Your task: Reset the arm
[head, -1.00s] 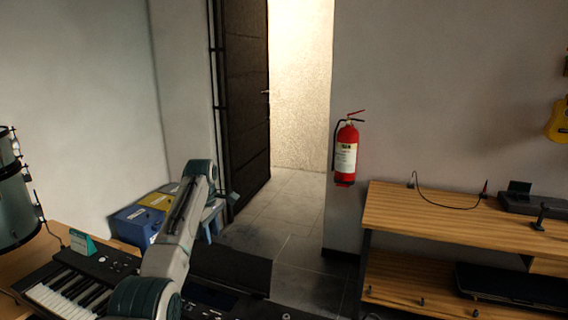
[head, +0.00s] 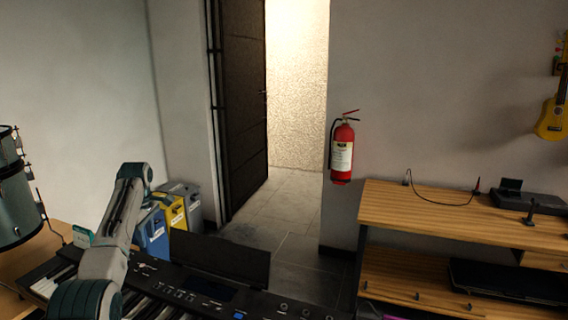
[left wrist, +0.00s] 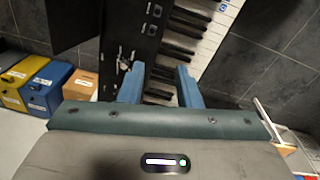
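My left arm (head: 110,225) rises from the lower left of the head view and bends at a dark teal joint. Its gripper is not clearly visible there. In the left wrist view, the two blue fingers of my left gripper (left wrist: 158,82) stand apart with nothing between them. The black keyboard (head: 205,290) with white keys lies behind the arm in the head view. It also shows beyond the fingertips in the left wrist view (left wrist: 180,45). I cannot tell the gap between fingers and keys. My right gripper is in neither view.
A blue bin (head: 152,235), a yellow bin (head: 175,212) and a grey bin (head: 192,200) stand by the wall. A drum (head: 15,205) is at the left edge. The doorway floor is clear.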

